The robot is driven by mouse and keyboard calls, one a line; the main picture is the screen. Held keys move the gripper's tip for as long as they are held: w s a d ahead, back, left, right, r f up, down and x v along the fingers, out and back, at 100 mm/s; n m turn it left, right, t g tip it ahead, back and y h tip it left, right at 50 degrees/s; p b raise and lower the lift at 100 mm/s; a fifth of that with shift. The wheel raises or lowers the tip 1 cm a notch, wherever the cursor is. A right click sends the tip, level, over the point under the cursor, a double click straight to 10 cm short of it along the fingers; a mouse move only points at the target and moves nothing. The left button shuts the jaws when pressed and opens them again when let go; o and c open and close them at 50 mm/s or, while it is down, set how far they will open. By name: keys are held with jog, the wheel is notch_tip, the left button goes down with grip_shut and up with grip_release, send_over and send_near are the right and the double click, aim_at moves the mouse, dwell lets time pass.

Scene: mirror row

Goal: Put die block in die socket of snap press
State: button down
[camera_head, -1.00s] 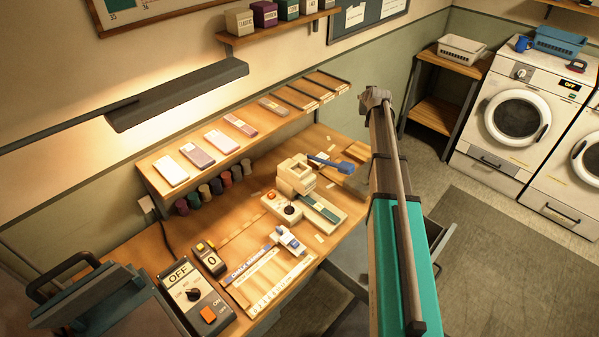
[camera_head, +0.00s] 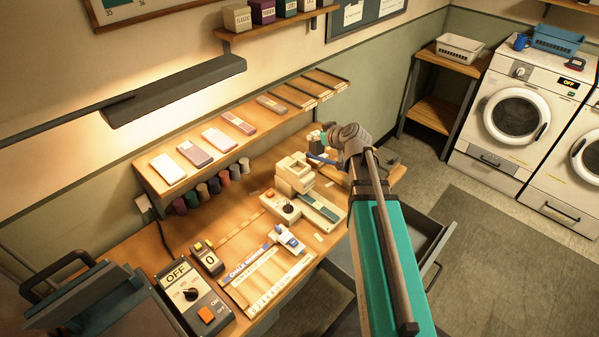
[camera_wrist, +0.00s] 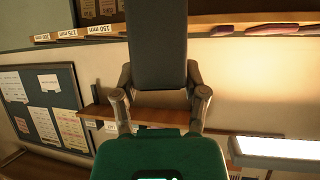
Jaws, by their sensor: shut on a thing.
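The snap press (camera_head: 294,172) is a cream machine with a blue lever, standing on the bench just left of my arm. Its die socket cannot be made out. My gripper (camera_wrist: 158,78) shows in the wrist view with its two fingers on either side of a dark grey block (camera_wrist: 157,42), which I take to be the die block. The block runs out of the top of the picture. In the head view my gripper (camera_head: 322,136) is beyond the wrist, behind and right of the press, partly hidden by my arm.
A control box (camera_head: 281,206) and a narrow tray with a green strip (camera_head: 319,206) are in front of the press. A shelf with flat blocks (camera_head: 221,139) runs behind the bench. A lamp (camera_head: 175,90) hangs above. An open drawer (camera_head: 428,248) is right of my arm.

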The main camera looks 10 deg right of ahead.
jog(key=s+a+n+g+y, duration=0.1)
jog(key=s+a+n+y, duration=0.1)
jog(key=s+a, duration=0.4)
jog(key=shift+s+a+f+n+y, duration=0.15)
jog(key=shift+s+a+n+y, duration=0.2)
jog(key=shift+s, duration=0.4)
jog(key=shift+w, duration=0.1)
jog(key=w+d+f+b, duration=0.1)
jog(key=w+f+b, duration=0.8)
jog(key=w, duration=0.4)
jog(key=shift+d, duration=0.2)
jog(key=shift+w+f+b, duration=0.2)
jog(key=shift+f+b, duration=0.85)
jog(key=shift+b, duration=0.05)
jog(key=shift+w+f+b, duration=0.15)
jog(key=shift+f+b, duration=0.85)
jog(key=shift+b, duration=0.1)
